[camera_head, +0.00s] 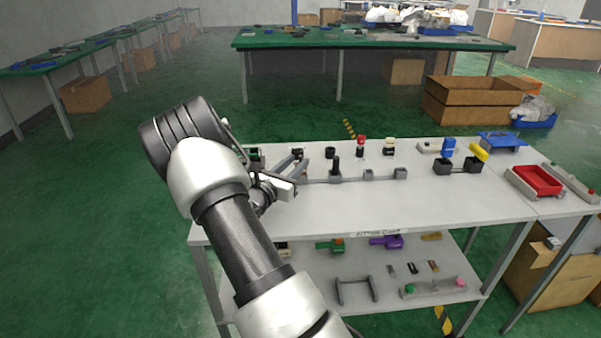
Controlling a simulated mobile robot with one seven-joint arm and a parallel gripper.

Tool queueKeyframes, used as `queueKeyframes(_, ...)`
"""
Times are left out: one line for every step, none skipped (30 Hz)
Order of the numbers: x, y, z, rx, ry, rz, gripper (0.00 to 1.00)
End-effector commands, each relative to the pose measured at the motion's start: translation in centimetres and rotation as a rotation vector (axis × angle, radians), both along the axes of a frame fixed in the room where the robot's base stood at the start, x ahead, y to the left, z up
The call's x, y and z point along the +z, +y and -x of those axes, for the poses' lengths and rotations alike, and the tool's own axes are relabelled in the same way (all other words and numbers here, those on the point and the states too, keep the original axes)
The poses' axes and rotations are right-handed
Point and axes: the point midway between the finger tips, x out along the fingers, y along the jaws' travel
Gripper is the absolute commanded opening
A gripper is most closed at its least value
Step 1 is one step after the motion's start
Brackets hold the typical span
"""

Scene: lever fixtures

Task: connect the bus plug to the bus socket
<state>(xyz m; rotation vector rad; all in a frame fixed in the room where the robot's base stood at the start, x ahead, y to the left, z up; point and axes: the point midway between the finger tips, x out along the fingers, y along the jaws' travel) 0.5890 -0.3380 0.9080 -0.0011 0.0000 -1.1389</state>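My gripper (299,165) is over the left part of the white table, at the near left end of a thin grey rail. Its fingers look spread, with nothing seen between them. A black upright piece on a grey block (336,168) stands on the rail, right of my gripper. Two smaller grey blocks (368,174) (400,173) are farther right along it. A row of small black, red and white pieces (361,147) stands behind the rail. I cannot tell which of these parts is the bus plug or the bus socket.
Two black holders (443,167) with a blue and a yellow piece stand right of the rail. A red tray (540,180) and a blue fixture (501,140) are at the right. The front of the tabletop (380,210) is clear. A lower shelf (330,262) holds more parts.

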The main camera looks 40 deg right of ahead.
Motion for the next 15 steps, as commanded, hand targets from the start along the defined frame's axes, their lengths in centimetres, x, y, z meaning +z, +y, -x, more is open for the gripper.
queueKeyframes(-0.4, -1.0, -0.2, -0.003, -0.001, 0.000, 0.29)
queueKeyframes(-0.5, -1.4, -0.3, -0.002, 0.000, 0.000, 0.29)
queueKeyframes(-0.4, -1.9, -0.6, -0.002, -0.002, 0.000, 0.29)
queueKeyframes(-0.3, -2.2, -0.8, -0.002, -0.002, 0.000, 0.29)
queueKeyframes(-0.3, -2.4, -0.9, -0.002, -0.002, 0.000, 0.29)
queueKeyframes(-0.3, -2.7, -1.1, -0.001, -0.002, 0.000, 0.29)
queueKeyframes(-0.3, -2.8, -1.2, -0.001, -0.002, -0.001, 0.29)
queueKeyframes(-0.3, -2.9, -1.2, 0.000, -0.002, -0.001, 0.29)
queueKeyframes(-0.3, -3.0, -1.2, 0.000, -0.001, 0.000, 0.29)
queueKeyframes(-0.2, -3.0, -1.3, 0.000, -0.001, 0.000, 0.29)
queueKeyframes(-0.2, -3.0, -1.3, 0.000, 0.000, -0.001, 0.29)
queueKeyframes(-0.2, -3.0, -1.3, 0.000, 0.000, -0.001, 0.29)
queueKeyframes(-0.2, -3.0, -1.2, 0.000, 0.000, -0.001, 0.29)
queueKeyframes(-0.2, -3.0, -1.2, 0.000, 0.000, -0.001, 0.29)
queueKeyframes(-0.2, -3.0, -1.2, 0.000, -0.001, 0.000, 0.26)
